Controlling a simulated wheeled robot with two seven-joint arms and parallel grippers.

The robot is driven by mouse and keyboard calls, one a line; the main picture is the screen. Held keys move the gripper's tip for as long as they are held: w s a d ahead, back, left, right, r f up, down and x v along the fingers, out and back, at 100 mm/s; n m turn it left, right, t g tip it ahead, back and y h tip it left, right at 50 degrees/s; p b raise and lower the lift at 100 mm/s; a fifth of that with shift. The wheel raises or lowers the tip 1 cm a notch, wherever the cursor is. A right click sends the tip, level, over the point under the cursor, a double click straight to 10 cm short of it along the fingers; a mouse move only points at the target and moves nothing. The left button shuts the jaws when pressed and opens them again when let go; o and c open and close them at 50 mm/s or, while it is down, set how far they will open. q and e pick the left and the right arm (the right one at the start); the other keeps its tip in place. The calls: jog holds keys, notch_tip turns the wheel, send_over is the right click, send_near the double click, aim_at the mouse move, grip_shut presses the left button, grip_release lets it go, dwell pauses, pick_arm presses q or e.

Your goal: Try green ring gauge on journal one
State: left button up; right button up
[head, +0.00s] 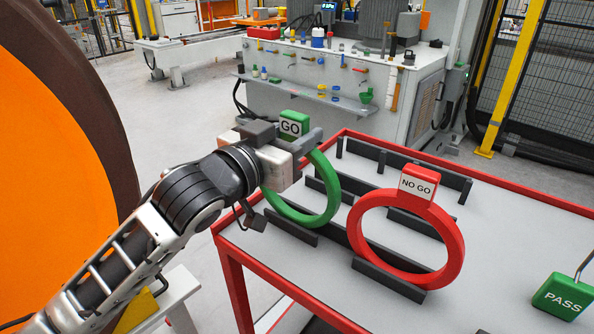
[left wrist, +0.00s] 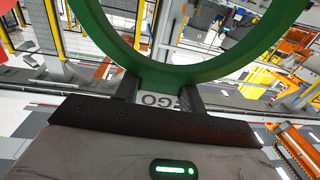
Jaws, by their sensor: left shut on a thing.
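The green ring gauge (head: 332,190) has a green block handle marked GO (head: 291,124). My left gripper (head: 300,143) is shut on that handle, with the ring hanging below at the table's left end. The ring's lower edge is close to a dark rack rail (head: 291,232); I cannot tell whether they touch. In the left wrist view the green ring (left wrist: 190,73) arches ahead of the fingers, and the GO label (left wrist: 158,100) sits between the fingers (left wrist: 157,92). Journal one is not identifiable in these views. My right gripper is not in view.
A red NO GO ring gauge (head: 451,247) stands upright in the red-edged table's (head: 500,200) rack, right of the green ring. A green PASS block (head: 563,296) is at the right. A large orange disc with a dark rim (head: 60,170) fills the left. A workbench (head: 340,70) stands behind.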

aim_at(295, 113)
pick_arm(q)
jog(key=shift+r+p, duration=0.3)
jog(key=shift+r, duration=0.35)
notch_tip(295, 113, up, 3)
jog(key=p, duration=0.3)
jog(key=shift+w+d+r+p, duration=0.1)
jog(key=shift+d+r+p, duration=0.05)
jog(key=shift+r+p, duration=0.75)
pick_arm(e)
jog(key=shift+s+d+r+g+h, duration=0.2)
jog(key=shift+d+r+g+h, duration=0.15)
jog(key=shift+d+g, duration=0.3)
pick_arm(q)
jog(key=shift+r+p, duration=0.1)
jog(key=shift+p, duration=0.2)
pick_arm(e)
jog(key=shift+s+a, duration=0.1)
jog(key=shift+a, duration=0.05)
